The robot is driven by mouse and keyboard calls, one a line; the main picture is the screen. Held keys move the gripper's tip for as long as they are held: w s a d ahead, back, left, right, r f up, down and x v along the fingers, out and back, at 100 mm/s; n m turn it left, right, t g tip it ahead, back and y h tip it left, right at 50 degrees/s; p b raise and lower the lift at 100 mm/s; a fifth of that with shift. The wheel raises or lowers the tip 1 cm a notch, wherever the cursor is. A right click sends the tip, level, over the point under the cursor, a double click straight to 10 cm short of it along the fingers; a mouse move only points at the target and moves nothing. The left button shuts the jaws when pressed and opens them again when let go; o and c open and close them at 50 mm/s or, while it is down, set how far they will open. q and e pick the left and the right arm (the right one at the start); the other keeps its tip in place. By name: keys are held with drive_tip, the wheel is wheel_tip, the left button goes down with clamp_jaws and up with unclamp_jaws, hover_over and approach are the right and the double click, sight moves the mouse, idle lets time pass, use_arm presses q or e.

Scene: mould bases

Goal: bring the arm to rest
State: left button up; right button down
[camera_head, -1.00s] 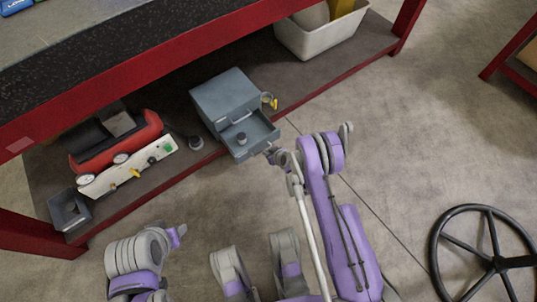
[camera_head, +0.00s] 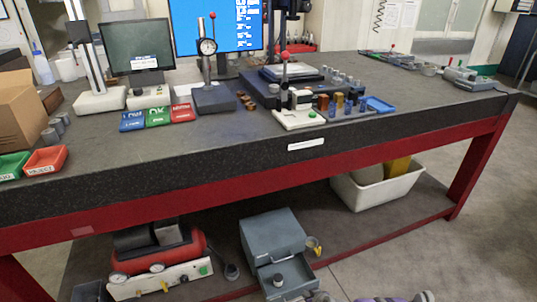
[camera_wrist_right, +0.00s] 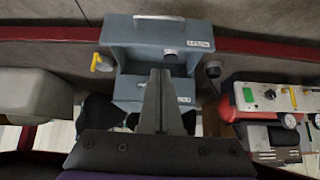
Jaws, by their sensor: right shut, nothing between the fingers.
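My right gripper shows in the right wrist view (camera_wrist_right: 156,76). Its two dark fingers are together with nothing between them, in front of the grey drawer cabinet (camera_wrist_right: 120,32). The fingers hide part of the cabinet. In the head view only small purple and grey pieces of my right arm show at the bottom edge. The grey cabinet (camera_head: 272,235) stands on the lower shelf with its drawer (camera_head: 297,272) pulled out. A small dark cylinder (camera_head: 278,281) is in the drawer. My left gripper is in neither current view.
The bench top (camera_head: 240,150) carries a dial gauge stand (camera_head: 207,72), monitors and small labelled trays. On the lower shelf, a red compressor (camera_head: 160,252) stands left of the cabinet and a white bin (camera_head: 380,187) right of it. Bare floor (camera_head: 450,255) lies at right.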

drive_tip(key=s+r+m+g, duration=0.1)
drive_tip(key=s+r, duration=0.3)
drive_tip(key=r, duration=0.4)
drive_tip(key=s+r+h, duration=0.1)
drive_tip(key=s+r, duration=0.3)
drive_tip(key=r, duration=0.3)
drive_tip(key=s+r+m+g, duration=0.1)
drive_tip(key=s+r, duration=0.3)
drive_tip(key=r, duration=0.4)
drive_tip(key=s+d+r+m+g+h, duration=0.1)
drive_tip(key=s+r, duration=0.2)
drive_tip(key=s, duration=0.8)
drive_tip(key=s+d+r+m+h, duration=0.1)
drive_tip(key=s+d+r, duration=0.15)
drive_tip(key=s, duration=0.85)
use_arm(q)
wheel_tip(320, 180, up, 26)
drive_tip(key=w+t+p, duration=0.1)
drive_tip(key=p, duration=2.1)
drive_tip(key=shift+p, duration=0.4)
use_arm(e)
wheel_tip(320, 180, up, 26)
drive_tip(key=w, duration=0.1)
drive_tip(key=shift+w+a+t, duration=0.15)
drive_tip(key=shift+a+t, duration=0.25)
drive_tip(key=shift+a, duration=0.05)
